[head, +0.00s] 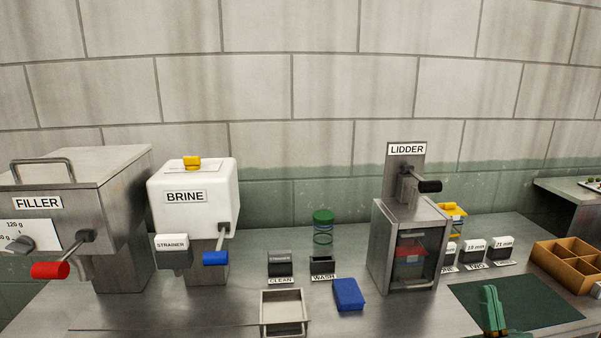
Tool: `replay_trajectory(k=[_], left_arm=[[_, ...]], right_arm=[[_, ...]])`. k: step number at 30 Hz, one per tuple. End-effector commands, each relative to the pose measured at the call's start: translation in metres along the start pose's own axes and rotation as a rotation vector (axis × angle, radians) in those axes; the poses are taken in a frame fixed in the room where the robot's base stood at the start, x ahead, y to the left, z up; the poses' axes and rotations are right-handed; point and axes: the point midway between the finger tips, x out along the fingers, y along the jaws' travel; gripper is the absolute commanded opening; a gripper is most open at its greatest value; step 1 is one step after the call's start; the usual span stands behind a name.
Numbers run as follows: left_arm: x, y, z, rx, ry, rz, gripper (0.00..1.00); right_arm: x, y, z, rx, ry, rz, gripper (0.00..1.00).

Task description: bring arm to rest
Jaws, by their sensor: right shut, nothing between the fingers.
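My right gripper (492,312) shows as green fingers at the bottom edge, right of the middle, over the dark green mat (545,306). Its fingers are together with nothing between them. I cannot tell whether it touches the mat. Most of my right arm is out of view. My left gripper and left arm are not in view.
The lidder (410,240) stands just left of the mat, and a wooden compartment box (566,266) is right of it. A blue block (348,294), a metal tray (284,330), the brine dispenser (194,196) and the filler (80,200) are farther left.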

Motion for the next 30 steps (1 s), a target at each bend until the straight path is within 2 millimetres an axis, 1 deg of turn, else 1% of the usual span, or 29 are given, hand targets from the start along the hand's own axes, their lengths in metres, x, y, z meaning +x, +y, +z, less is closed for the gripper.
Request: replay_trajectory(k=[1,4,8,13,17,20,23,24,26,27,29,30], left_arm=[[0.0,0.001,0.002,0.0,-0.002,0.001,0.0],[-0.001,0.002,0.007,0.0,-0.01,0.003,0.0],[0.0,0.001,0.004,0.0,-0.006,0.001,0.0],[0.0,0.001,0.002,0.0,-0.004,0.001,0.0],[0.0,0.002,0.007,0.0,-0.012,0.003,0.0],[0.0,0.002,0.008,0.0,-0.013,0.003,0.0],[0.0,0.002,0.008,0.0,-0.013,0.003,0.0],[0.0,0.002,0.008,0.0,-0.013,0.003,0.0],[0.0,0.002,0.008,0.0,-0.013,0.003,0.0],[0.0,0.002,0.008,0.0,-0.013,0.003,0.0],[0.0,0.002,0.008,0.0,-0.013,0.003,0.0],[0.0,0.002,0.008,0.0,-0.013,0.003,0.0]], right_arm=[[-0.006,-0.001,0.007,-0.002,-0.029,0.002,0.0],[-0.016,-0.002,0.02,-0.008,-0.082,0.006,0.0],[-0.033,-0.004,0.039,-0.017,-0.164,0.01,0.0],[-0.065,-0.008,0.07,-0.031,-0.305,0.015,0.0],[-0.106,-0.013,0.101,-0.046,-0.464,0.019,0.0],[-0.147,-0.018,0.125,-0.057,-0.607,0.017,0.0],[-0.203,-0.026,0.15,-0.068,-0.788,0.013,0.0],[-0.232,-0.03,0.159,-0.074,-0.875,0.009,0.0],[-0.282,-0.038,0.171,-0.082,-1.02,-0.002,0.0],[-0.318,-0.044,0.176,-0.086,-1.122,-0.01,0.0],[-0.373,-0.053,0.178,-0.092,-1.273,-0.025,0.0],[-0.409,-0.059,0.176,-0.096,-1.371,-0.038,0.0]])
